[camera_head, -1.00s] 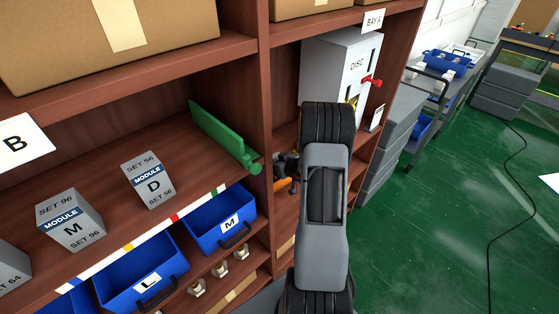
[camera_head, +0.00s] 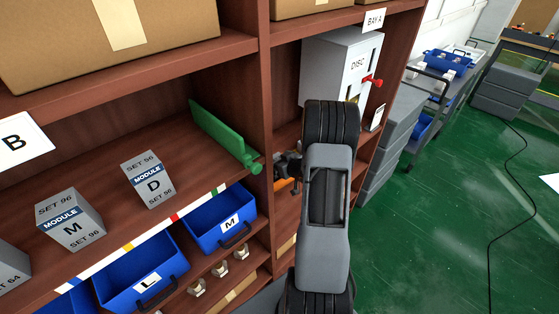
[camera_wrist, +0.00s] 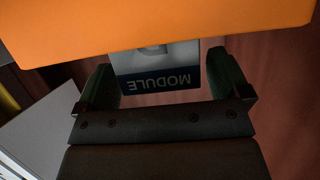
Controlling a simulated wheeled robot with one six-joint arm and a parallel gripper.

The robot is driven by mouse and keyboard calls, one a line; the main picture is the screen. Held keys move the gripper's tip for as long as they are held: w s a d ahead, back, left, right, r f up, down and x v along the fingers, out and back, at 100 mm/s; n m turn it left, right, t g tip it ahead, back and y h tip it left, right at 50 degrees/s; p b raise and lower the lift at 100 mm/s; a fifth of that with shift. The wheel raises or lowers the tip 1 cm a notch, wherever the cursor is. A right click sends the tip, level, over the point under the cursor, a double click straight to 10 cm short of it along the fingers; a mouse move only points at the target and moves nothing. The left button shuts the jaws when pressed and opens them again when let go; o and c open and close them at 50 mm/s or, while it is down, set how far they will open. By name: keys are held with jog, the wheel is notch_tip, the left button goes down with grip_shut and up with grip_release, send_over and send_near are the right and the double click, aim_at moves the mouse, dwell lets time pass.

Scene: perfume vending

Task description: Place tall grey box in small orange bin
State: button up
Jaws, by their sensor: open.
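A grey box with a blue MODULE band (camera_wrist: 158,76) shows upside down between my fingers in the wrist view. Its far part is hidden behind an orange surface, seemingly the small orange bin (camera_wrist: 150,22), which fills the top of that view. My gripper (camera_wrist: 165,80) is open, a green-padded finger on either side of the box, with gaps visible. In the head view my gripper (camera_head: 288,168) is partly hidden by my arm at the shelf divider. A sliver of the orange bin (camera_head: 284,186) shows just below it. I cannot tell whether the box rests inside the bin.
Grey boxes marked M (camera_head: 70,218) and D (camera_head: 149,180) stand on the left shelf. A green plate (camera_head: 222,135) stands near the divider. Blue bins (camera_head: 142,278) sit below. A grey dispenser (camera_head: 338,75) stands behind my arm.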

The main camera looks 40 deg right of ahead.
jog(key=b+v, duration=0.1)
jog(key=v, duration=1)
jog(key=shift+f, duration=0.1)
jog(key=shift+s, duration=0.1)
